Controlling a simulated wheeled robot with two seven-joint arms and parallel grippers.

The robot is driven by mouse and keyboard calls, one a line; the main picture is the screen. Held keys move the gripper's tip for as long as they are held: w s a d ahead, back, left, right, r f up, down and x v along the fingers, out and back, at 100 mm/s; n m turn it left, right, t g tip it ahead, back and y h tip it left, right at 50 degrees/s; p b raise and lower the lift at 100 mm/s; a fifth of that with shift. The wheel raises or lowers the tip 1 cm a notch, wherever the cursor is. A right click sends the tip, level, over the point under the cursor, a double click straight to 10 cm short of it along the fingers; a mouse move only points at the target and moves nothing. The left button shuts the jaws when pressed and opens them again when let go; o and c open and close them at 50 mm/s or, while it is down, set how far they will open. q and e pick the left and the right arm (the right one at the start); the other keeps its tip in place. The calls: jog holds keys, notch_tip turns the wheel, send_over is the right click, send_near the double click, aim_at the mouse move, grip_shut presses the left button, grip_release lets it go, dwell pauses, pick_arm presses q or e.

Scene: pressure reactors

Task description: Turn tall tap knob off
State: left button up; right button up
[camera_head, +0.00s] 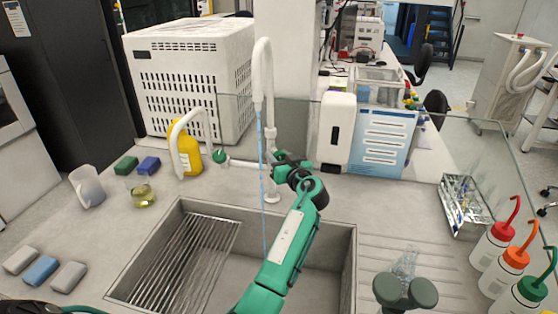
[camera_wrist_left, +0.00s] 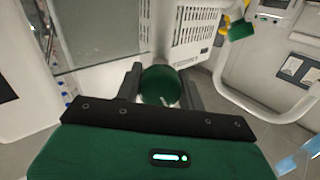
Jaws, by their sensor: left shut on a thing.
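The tall white tap (camera_head: 263,75) rises behind the sink, its spout curving over at the top. A blue stream of water (camera_head: 262,190) falls from the spout into the sink. My left gripper (camera_head: 279,160) reaches up from below to the tap's side. In the left wrist view, its two dark fingers (camera_wrist_left: 161,80) stand on either side of a round green knob (camera_wrist_left: 160,88) and are shut on it. The gripper mostly hides this knob in the head view. My right gripper is not in view.
Behind are a yellow bottle (camera_head: 187,150) and white dispenser (camera_head: 335,130). The sink (camera_head: 357,262) has a rack (camera_head: 185,262). Wash bottles (camera_head: 512,258) stand right; a beaker (camera_head: 88,187) stands left.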

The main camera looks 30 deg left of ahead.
pick_arm(q)
jog(key=shift+f+m+b, duration=0.1)
jog(key=shift+m+b, duration=0.35)
jog(key=shift+m, duration=0.25)
jog(key=m, duration=0.2)
jog(key=shift+m+b, duration=0.3)
jog(key=shift+b, duration=0.1)
jog(key=shift+m, duration=0.6)
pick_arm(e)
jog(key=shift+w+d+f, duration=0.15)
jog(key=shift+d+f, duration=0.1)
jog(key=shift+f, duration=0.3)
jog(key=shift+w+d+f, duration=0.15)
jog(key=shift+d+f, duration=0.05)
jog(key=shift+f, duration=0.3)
pick_arm(q)
jog(key=shift+r, duration=0.2)
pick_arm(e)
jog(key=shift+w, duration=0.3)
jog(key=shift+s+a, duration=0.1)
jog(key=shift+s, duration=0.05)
pick_arm(q)
jog(key=o, duration=1)
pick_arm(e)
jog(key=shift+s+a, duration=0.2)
pick_arm(q)
jog(key=shift+f, duration=0.15)
